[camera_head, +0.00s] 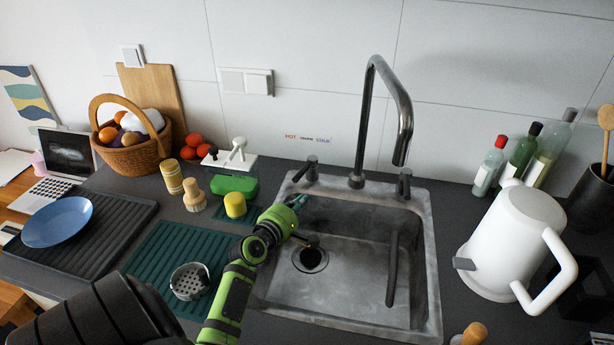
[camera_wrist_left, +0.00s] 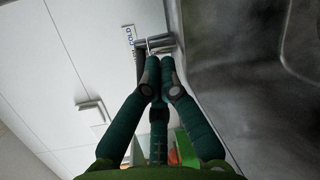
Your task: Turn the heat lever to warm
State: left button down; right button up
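The dark heat lever (camera_head: 307,169) stands at the sink's back left corner, left of the tall curved faucet (camera_head: 374,115). Its handle slants down to the left. A HOT, WARM, COLD label (camera_head: 307,139) is on the wall above it. My left gripper (camera_head: 299,202) is over the sink's back left edge, just in front of the lever. In the left wrist view, its teal fingertips (camera_wrist_left: 160,65) are together with nothing seen between them. The dark lever (camera_wrist_left: 155,46) shows just beyond the tips; whether they touch cannot be told. My right gripper is not in view.
A second dark handle (camera_head: 404,183) stands right of the faucet. The grey sink basin (camera_head: 345,280) is below my left gripper. A green box (camera_head: 234,186), yellow-topped sponge (camera_head: 235,204) and wooden brush (camera_head: 194,194) are to the left. A white kettle (camera_head: 512,240) stands at the right.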

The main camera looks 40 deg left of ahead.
aim_at(305, 170)
pick_arm(q)
jog(key=s+d+r+m+y+b, duration=0.1)
jog(key=d+r+m+y, duration=0.15)
jog(key=m, duration=1.45)
jog(key=s+d+r+m+y+b, duration=0.1)
jog(key=d+r+m+y, duration=0.15)
jog(key=m, duration=1.45)
jog(key=w+a+f+p, duration=0.2)
jog(key=w+a, duration=0.5)
jog(key=w, duration=0.1)
jog(key=shift+a+m+p, duration=0.25)
jog(key=shift+m+p, duration=0.1)
jog(key=shift+m, duration=0.05)
